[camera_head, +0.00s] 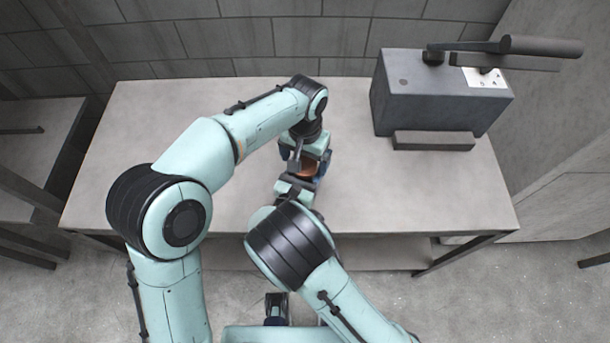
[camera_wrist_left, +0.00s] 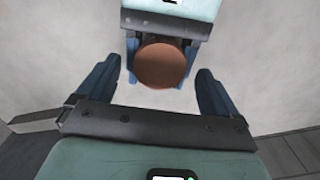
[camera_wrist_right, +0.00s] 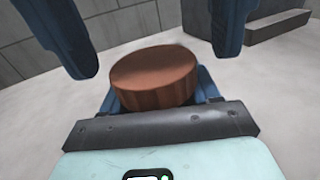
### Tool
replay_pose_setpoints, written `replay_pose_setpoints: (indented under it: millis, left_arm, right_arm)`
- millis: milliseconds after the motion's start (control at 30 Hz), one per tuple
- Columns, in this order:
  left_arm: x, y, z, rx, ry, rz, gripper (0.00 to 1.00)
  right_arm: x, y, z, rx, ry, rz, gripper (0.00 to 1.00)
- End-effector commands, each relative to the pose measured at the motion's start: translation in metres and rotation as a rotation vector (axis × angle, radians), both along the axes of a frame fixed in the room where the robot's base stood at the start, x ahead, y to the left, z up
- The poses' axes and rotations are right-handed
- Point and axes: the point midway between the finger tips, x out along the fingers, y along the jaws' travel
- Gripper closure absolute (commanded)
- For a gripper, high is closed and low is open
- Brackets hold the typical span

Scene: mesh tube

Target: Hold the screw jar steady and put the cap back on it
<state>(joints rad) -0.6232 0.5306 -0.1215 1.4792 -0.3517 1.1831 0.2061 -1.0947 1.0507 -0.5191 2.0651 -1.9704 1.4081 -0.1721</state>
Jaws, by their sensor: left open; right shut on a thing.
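The cap (camera_wrist_right: 155,78) is brown and round, with ridged sides. It sits level between the fingers of my right gripper (camera_wrist_right: 158,98), which is shut on the jar under it. The jar itself is hidden by the cap and fingers. The left wrist view shows the cap's flat top (camera_wrist_left: 161,64) from above. My left gripper (camera_wrist_left: 152,75) is open over the cap, one finger on each side, apart from it. In the head view the cap (camera_head: 307,168) shows small between both grippers. I cannot tell how tightly the cap sits on the jar.
The grey table (camera_head: 400,205) is mostly bare around the grippers. A dark grey box (camera_head: 430,95) with a lever handle (camera_head: 540,47) stands at the back right, with a grey bar (camera_head: 433,141) in front. A block wall is behind the table.

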Motion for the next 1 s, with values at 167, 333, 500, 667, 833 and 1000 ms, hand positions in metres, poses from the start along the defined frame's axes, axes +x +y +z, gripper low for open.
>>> replay_pose_setpoints:
  millis: [167, 333, 500, 667, 833, 1000]
  left_arm:
    - [0.0, -0.001, 0.039, -0.003, -0.005, 0.0, 0.06]
    - [0.001, -0.001, 0.074, -0.004, -0.005, -0.001, 0.06]
    - [0.0, -0.001, 0.096, -0.002, -0.002, -0.002, 0.06]
    - [0.0, 0.0, 0.105, -0.001, 0.0, -0.002, 0.06]
    - [0.0, 0.0, 0.105, -0.001, 0.0, -0.002, 0.06]
    - [0.0, 0.0, 0.105, -0.001, 0.0, -0.002, 0.06]
  right_arm:
    - [0.0, 0.0, 0.0, 0.0, 0.0, 0.0, 1.0]
    - [0.0, 0.0, 0.0, 0.0, 0.0, 0.0, 1.0]
    - [0.0, 0.0, 0.0, 0.0, 0.0, 0.0, 1.0]
    - [0.0, 0.0, 0.0, 0.0, 0.0, 0.0, 1.0]
    - [0.0, 0.0, 0.0, 0.0, 0.0, 0.0, 1.0]
    - [0.0, 0.0, 0.0, 0.0, 0.0, 0.0, 0.13]
